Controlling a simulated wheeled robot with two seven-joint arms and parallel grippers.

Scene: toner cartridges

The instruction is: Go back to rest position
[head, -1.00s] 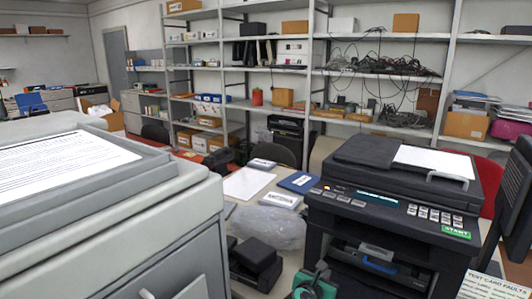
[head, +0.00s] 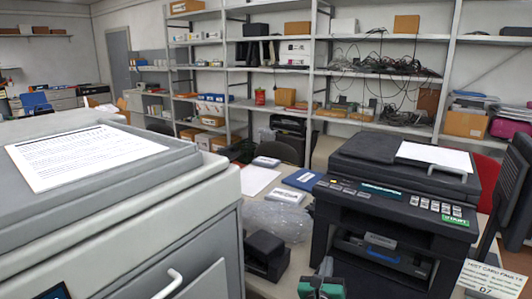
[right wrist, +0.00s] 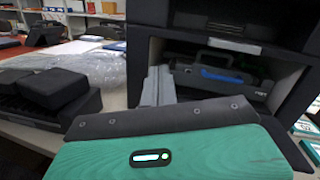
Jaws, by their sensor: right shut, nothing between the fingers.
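My right gripper (head: 326,266) shows at the bottom edge of the head view as a green and black shape, in front of the black printer (head: 390,190). In the right wrist view its grey fingers (right wrist: 159,86) are together and empty, in front of the printer's open front. Inside that opening sits a dark cartridge with a blue handle (right wrist: 222,75), apart from the fingers. The cartridge also shows in the head view (head: 382,252). My left gripper is not in view.
A large grey copier (head: 130,215) with a printed sheet on top fills the left. Black blocks (head: 265,252) and clear plastic wrap (head: 275,220) lie on the table left of the printer. A monitor (head: 512,195) and a text card (head: 492,275) stand at the right.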

